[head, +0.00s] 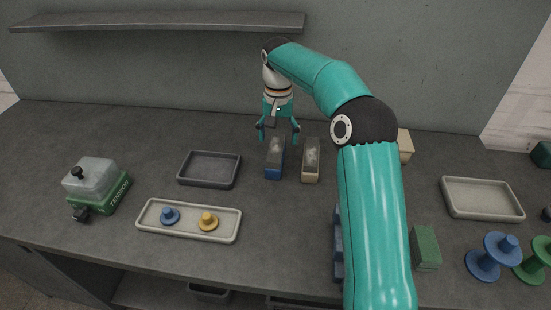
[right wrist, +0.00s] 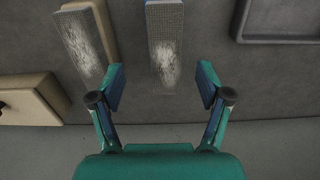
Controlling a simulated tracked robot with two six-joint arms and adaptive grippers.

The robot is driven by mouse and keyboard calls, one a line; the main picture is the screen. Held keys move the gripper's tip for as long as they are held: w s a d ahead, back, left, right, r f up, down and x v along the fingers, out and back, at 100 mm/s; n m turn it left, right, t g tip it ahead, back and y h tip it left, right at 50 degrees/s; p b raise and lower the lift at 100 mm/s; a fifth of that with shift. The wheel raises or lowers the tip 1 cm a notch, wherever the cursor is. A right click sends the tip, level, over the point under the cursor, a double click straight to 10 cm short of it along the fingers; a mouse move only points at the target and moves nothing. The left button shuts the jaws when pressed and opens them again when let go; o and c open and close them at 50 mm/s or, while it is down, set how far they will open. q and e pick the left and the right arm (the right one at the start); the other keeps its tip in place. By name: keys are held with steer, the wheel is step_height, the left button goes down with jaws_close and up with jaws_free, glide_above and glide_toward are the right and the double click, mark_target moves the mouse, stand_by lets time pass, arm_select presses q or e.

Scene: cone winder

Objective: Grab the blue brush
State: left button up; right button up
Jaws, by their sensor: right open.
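The blue brush (head: 274,160) lies on the grey worktop, with a blue body and a greyish top marked by a whitish patch. My right gripper (head: 278,133) is open and empty at the far end of the blue brush, with a finger toward either side. In the right wrist view, the blue brush (right wrist: 165,45) shows its grey, white-dusted face, ahead of and between the open fingertips of the right gripper (right wrist: 160,85). Neither finger visibly touches it. My left gripper is out of view.
A similar tan brush (head: 311,162) lies close to the right of the blue one. A dark tray (head: 209,184) is to the left. A pale tray (head: 160,229) with blue and yellow pieces lies in front. A tan block (head: 405,146) stands behind my right arm.

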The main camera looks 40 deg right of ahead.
mark_target(276, 147)
step_height(276, 147, down, 3)
steer(key=shift+r, duration=0.2)
steer(key=shift+w+f, duration=0.25)
steer(key=shift+f, duration=1.05)
steer(key=shift+w+f, duration=0.2)
steer(key=shift+f, duration=1.1)
steer(key=shift+c, duration=0.3)
steer(key=c, duration=1.3)
steer(key=shift+o, duration=0.2)
steer(key=shift+r, duration=0.2)
